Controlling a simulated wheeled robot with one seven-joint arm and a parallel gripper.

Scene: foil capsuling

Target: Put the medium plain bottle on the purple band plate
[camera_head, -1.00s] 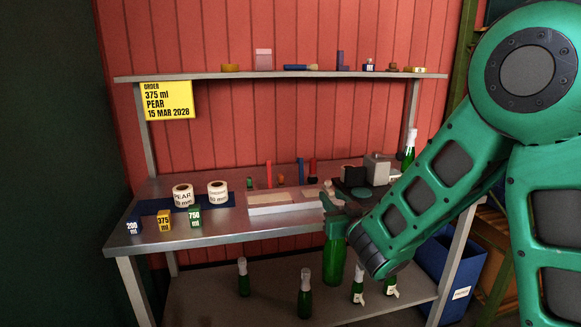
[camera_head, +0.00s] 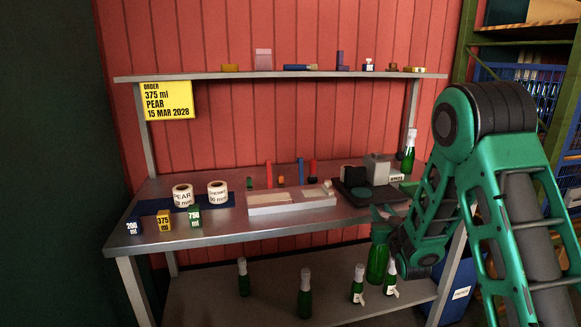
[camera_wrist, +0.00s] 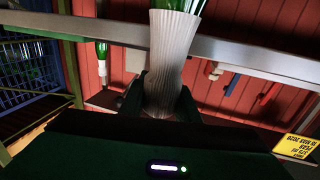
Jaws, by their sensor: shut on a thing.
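My gripper (camera_head: 388,217) is shut on a green bottle (camera_head: 377,260) and holds it upright just in front of the workbench's front edge, towards the right. In the wrist view a white ribbed sleeve on the bottle's neck (camera_wrist: 172,60) stands between the fingers, with green glass (camera_wrist: 183,4) beyond it. The bottle's top is hidden by the gripper in the head view. I cannot make out a purple band on any plate.
Several white-necked bottles (camera_head: 305,295) stand on the lower shelf; another (camera_head: 409,152) stands at the bench's back right. A pale tray (camera_head: 290,202), two label rolls (camera_head: 183,195) and small blocks (camera_head: 164,221) occupy the bench (camera_head: 230,237). A blue bin (camera_head: 460,283) stands at right.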

